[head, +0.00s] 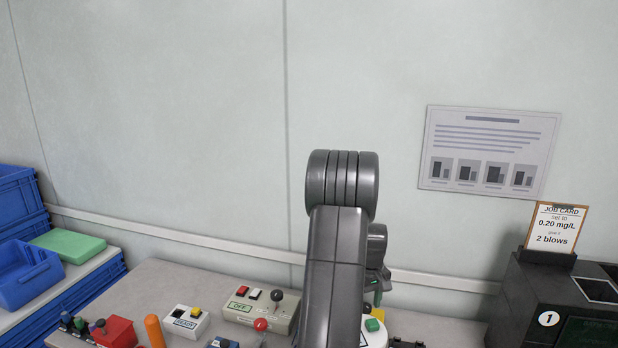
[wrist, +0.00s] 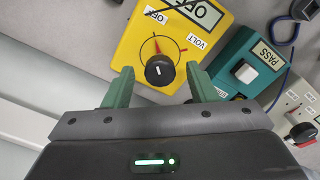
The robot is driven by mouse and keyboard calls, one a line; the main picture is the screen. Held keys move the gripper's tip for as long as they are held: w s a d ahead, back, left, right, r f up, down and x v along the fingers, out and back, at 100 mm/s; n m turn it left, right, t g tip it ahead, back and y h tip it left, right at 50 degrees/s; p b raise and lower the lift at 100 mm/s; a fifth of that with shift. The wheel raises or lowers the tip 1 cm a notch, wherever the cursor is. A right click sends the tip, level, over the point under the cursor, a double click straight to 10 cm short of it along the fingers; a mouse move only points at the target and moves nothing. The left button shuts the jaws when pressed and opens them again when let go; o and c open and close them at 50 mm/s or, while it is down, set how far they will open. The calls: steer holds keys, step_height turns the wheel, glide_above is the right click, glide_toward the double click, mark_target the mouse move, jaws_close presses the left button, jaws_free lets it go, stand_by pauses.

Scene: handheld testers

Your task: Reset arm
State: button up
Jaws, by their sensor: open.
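My gripper (wrist: 158,80) is open in the wrist view, its two green fingers apart with nothing held between them. A yellow tester (wrist: 130,50) lies just beyond the fingertips; its black dial (wrist: 160,71) shows between them. The tester bears a VOLT label and a display reading OFF. I cannot tell whether a finger touches it. In the head view my arm stands upright in the middle and hides most of the gripper; a bit of green finger (head: 378,298) shows at its right.
A teal tester (wrist: 236,62) marked PASS is right of the fingers. In the head view, a grey OFF box (head: 240,308), a READY box (head: 186,321) and a red block (head: 117,333) stand left of my arm. A dark machine (head: 540,300) with a job card (head: 555,225) stands right.

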steer(key=m+p, duration=0.1)
steer(key=m, duration=0.6)
stand_by(0.6)
